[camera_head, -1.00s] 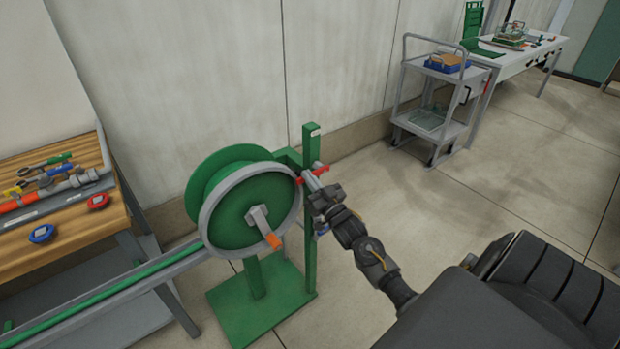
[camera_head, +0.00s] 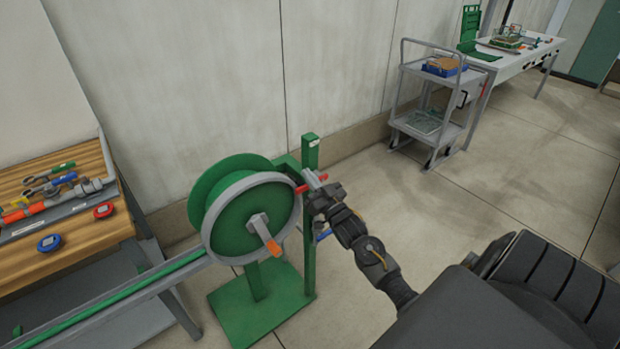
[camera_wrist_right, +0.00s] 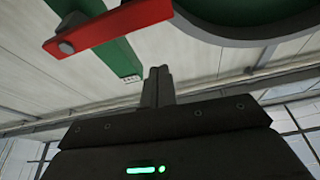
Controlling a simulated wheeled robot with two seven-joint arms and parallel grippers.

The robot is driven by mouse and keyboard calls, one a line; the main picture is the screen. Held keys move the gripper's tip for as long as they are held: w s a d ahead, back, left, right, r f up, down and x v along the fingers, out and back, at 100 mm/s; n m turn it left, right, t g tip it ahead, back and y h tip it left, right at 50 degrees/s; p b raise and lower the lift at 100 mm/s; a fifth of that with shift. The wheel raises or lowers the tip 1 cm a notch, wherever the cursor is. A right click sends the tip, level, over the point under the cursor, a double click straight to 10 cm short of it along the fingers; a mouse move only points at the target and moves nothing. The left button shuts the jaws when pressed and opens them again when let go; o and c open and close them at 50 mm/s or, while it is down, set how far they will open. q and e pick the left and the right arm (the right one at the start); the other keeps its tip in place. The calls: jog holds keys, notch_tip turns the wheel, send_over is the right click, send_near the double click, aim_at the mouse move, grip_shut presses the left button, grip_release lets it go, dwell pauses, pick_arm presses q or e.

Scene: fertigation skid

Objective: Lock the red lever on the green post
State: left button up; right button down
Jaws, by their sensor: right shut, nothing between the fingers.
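The green post (camera_head: 310,235) stands upright beside the green reel. The red lever (camera_head: 301,189) is near the upper part of the post, partly hidden by my right gripper (camera_head: 312,182) in the head view. In the right wrist view the red lever (camera_wrist_right: 118,26) crosses in front of the green post (camera_wrist_right: 122,60), with a grey bolt at its left end. My right gripper's fingers (camera_wrist_right: 160,74) are together and empty, and they show below and right of the lever in that view. Whether they touch it, I cannot tell. My left gripper is out of view.
The green reel (camera_head: 236,222) with a grey rim and an orange-tipped crank (camera_head: 269,240) is close left of the post. A wooden bench (camera_head: 88,238) with tools is at the left. A grey cart (camera_head: 410,98) stands behind at the right. Open floor lies between.

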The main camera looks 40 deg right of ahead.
jog(key=b+v, duration=0.1)
jog(key=v, duration=0.8)
jog(key=shift+s+f+b, duration=0.3)
jog(key=shift+f+b, duration=0.1)
jog(key=shift+d+f, duration=0.1)
jog(key=shift+d, duration=0.05)
notch_tip(320, 180, down, 19)
jog(key=d+g+h, duration=0.1)
jog(key=g, duration=0.5)
jog(key=s+a+f+n+g, duration=0.1)
jog(key=s+a+f+g, duration=0.15)
jog(key=s+f, duration=0.45)
jog(key=s+a+f+g, duration=0.1)
jog(key=s+f+g, duration=0.2)
jog(key=f, duration=0.8)
jog(key=s+a+f+n+g+y, duration=0.1)
jog(key=s+a+f+g, duration=0.15)
jog(key=s+f, duration=0.45)
jog(key=s+a+f+n+g, duration=0.1)
jog(key=s+a+f+g, duration=0.15)
jog(key=s+f, duration=0.4)
jog(key=s+a+f+g, duration=0.2)
jog(key=s+a+f, duration=0.1)
jog(key=s, duration=0.6)
jog(key=s+a+f+g, duration=0.2)
jog(key=s+a+f, duration=0.1)
jog(key=s, duration=0.7)
jog(key=shift+a+n+y, duration=0.4)
jog(key=shift+a, duration=0.5)
